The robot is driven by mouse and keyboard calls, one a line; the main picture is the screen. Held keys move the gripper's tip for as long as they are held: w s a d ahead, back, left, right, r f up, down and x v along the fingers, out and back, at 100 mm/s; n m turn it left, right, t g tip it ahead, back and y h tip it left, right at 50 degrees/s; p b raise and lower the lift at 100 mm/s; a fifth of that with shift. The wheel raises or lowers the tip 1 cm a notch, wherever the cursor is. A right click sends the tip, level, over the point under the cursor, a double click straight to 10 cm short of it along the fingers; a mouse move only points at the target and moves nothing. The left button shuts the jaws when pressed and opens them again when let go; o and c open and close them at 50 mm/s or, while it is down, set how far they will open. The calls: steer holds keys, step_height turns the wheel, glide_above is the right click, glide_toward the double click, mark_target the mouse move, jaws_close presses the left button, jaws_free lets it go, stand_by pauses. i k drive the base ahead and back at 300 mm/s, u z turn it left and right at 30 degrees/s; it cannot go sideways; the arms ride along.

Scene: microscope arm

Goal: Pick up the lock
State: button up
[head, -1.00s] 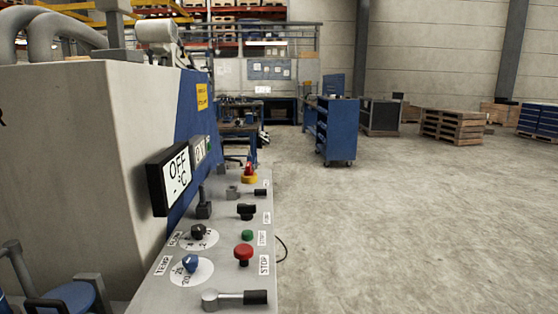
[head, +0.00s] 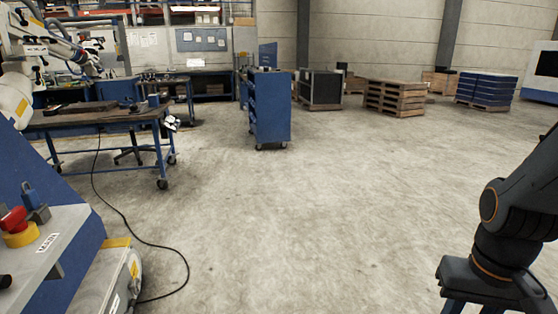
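A small blue padlock-shaped thing (head: 33,197), which looks like the lock, is at the lower left in the head view. It is upright at a grey block (head: 39,214) on the sloped control panel (head: 62,232), just behind a red knob on a yellow base (head: 16,226). I cannot tell how it is fastened there.
A blue-framed workbench (head: 95,116) stands beyond the panel. A black cable (head: 150,243) lies on the floor to the panel's right. A blue cabinet on wheels (head: 270,108) and pallets (head: 396,98) stand farther back. The middle floor is clear.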

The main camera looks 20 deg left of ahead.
mark_target(30, 200)
steer(key=u, duration=0.55)
steer(key=i, duration=1.45)
steer(key=u, duration=2)
steer(key=i, duration=0.85)
steer(key=u, duration=0.8)
